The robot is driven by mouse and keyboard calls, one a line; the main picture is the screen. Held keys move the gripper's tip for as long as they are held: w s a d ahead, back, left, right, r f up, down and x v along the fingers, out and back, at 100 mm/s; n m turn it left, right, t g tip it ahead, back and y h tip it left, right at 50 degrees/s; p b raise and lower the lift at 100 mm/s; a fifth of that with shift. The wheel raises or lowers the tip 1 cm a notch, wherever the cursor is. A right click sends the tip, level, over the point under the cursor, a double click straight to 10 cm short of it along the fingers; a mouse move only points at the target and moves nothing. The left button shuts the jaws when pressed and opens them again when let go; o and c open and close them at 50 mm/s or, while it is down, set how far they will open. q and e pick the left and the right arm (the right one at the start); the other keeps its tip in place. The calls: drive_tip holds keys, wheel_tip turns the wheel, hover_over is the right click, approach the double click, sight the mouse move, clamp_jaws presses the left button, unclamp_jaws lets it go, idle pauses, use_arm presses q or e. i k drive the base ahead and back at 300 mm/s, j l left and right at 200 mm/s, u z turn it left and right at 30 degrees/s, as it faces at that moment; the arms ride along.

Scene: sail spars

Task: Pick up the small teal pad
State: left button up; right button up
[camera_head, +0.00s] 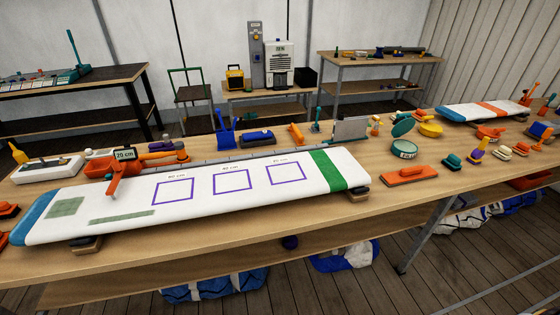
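A small dark teal pad (452,161) with a raised top sits on the right part of the workbench (380,215), to the right of a large orange hand block (411,175). Nothing visible covers the teal pad. Neither of my grippers shows in the head view.
A long white board (130,205) with purple squares and a green band fills the bench's left and middle. A round teal tin (404,149) stands behind the orange block. Several small pads crowd the right. Bare wood lies in front of the teal pad.

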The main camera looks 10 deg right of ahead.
sight(453, 162)
drive_tip(key=z, duration=1.85)
